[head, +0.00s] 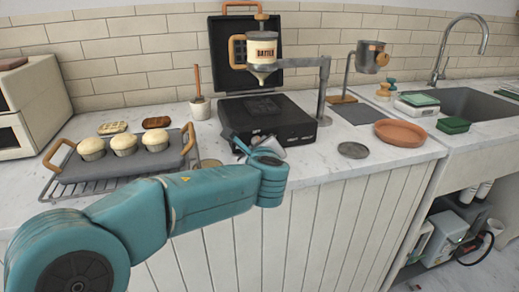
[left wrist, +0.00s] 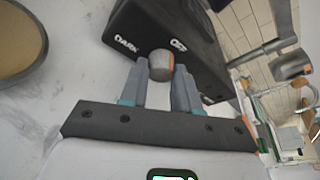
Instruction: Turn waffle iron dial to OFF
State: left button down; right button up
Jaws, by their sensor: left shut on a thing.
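The black waffle iron (head: 265,118) stands on the counter with its lid raised at the back. Its front face also shows in the left wrist view (left wrist: 160,18), with the words DARK and OFF in white. A small round grey dial with a brownish top (left wrist: 161,65) sits on that face, near the two labels. My left gripper (left wrist: 161,75) is shut on the dial, one finger on each side. In the head view my left gripper (head: 262,150) is at the front of the iron, and my arm hides the dial. My right gripper is not in view.
A batter dispenser (head: 262,48) on a metal stand (head: 322,90) hangs over the iron. A rack with muffins (head: 95,182) lies left. A round grey disc (head: 353,150) and a terracotta dish (head: 401,133) lie right, before the sink (head: 465,103).

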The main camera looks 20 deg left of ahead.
pick_arm(q)
jog(key=shift+r, duration=0.15)
jog(key=c, duration=1.1)
grip_release()
jog(key=v, duration=1.6)
jog(key=shift+p, duration=0.45)
jog(key=shift+s, duration=0.15)
